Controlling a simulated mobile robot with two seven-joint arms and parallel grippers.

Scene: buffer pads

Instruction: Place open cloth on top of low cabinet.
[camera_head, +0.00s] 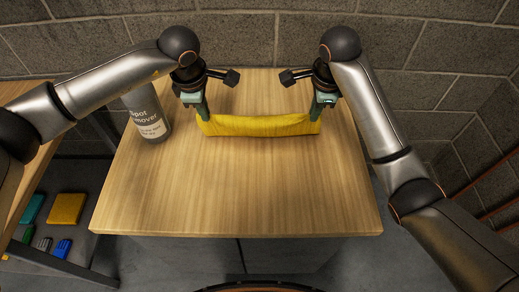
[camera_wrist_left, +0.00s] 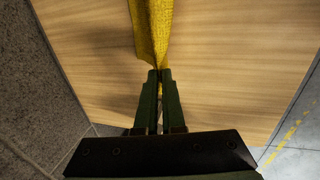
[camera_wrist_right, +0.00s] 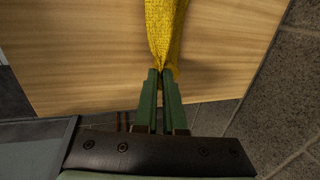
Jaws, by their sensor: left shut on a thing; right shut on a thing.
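A yellow cloth (camera_head: 258,126) is stretched between my two grippers above the far part of the low cabinet's wooden top (camera_head: 240,190). My left gripper (camera_head: 203,112) is shut on the cloth's left end, and my right gripper (camera_head: 316,108) is shut on its right end. In the left wrist view the cloth (camera_wrist_left: 152,30) runs up from the closed fingers (camera_wrist_left: 159,75). In the right wrist view the cloth (camera_wrist_right: 164,30) is pinched between the fingers (camera_wrist_right: 161,75). Whether its lower edge touches the top is hard to tell.
A grey spot remover bottle (camera_head: 147,115) is at the left edge of the cabinet top, under my left arm. A shelf unit at the left holds a yellow item (camera_head: 66,208) and several small coloured items. A block wall (camera_head: 270,35) stands behind. The front of the top is clear.

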